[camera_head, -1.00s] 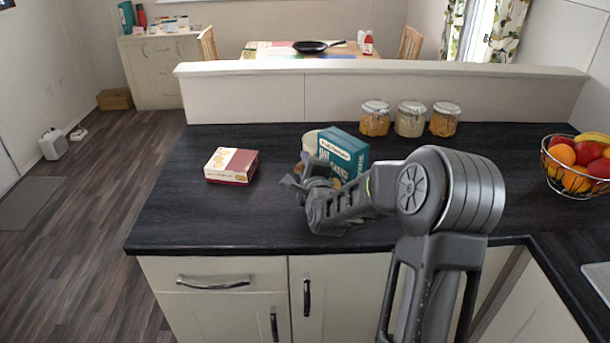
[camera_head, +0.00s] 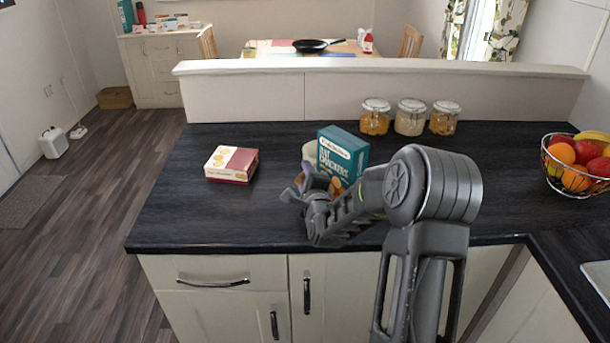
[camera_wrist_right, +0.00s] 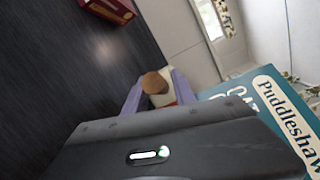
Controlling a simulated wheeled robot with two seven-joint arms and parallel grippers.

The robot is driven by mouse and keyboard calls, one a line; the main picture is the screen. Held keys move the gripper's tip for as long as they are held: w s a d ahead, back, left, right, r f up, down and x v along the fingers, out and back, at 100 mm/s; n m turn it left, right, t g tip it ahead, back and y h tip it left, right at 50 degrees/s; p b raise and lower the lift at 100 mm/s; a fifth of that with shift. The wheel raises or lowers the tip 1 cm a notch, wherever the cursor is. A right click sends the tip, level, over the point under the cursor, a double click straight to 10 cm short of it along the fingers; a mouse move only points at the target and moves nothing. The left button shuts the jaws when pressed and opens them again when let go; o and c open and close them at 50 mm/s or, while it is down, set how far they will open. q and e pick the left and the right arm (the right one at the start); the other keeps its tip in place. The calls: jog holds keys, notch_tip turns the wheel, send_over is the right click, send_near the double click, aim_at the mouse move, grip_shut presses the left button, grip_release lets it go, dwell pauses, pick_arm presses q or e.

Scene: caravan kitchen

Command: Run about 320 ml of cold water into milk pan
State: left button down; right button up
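A cream round vessel (camera_head: 309,151), perhaps the milk pan, stands on the dark worktop, mostly hidden behind a teal cracker box (camera_head: 343,150) and my right gripper. My right gripper (camera_head: 303,186) is low over the worktop, on the near side of the vessel and to the left of the box's front. In the right wrist view its two fingers (camera_wrist_right: 157,92) stand apart. A round brown end (camera_wrist_right: 155,83) with a cream part below shows between them; it may be the pan's handle, but I cannot tell whether they touch it. My left gripper is out of view. No tap shows.
A small red-and-cream box (camera_head: 231,164) lies to the left. Several lidded jars stand along the back, including a middle one (camera_head: 411,118). A wire fruit basket (camera_head: 574,184) is at the right. The front left worktop is clear.

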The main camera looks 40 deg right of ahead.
jog(key=shift+o, duration=0.8)
jog(key=shift+r, duration=0.15)
jog(key=b+v, duration=0.2)
jog(key=v, duration=1)
